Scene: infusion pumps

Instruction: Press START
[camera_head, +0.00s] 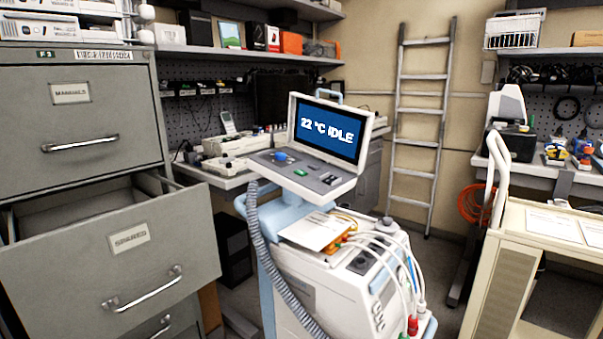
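A medical console (262,163) stands in the middle of the view on a white and light-blue wheeled unit (310,293). Its tilted screen (327,130) reads "22 °C IDLE" in white on blue. The panel below the screen has a blue knob (282,156), a small green control (300,173) and a dark control (329,180) to the right. The labels on the panel are too small to read, so I cannot tell which control is START. My gripper is not in view, and nothing touches the panel.
A grey cabinet at the left has its "SPARES" drawer (125,245) pulled open. A grey corrugated hose (262,245) hangs on the unit's left side. A beige cart (515,265) stands at the right. A ladder (417,125) leans at the back wall. Some floor shows between unit and cart.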

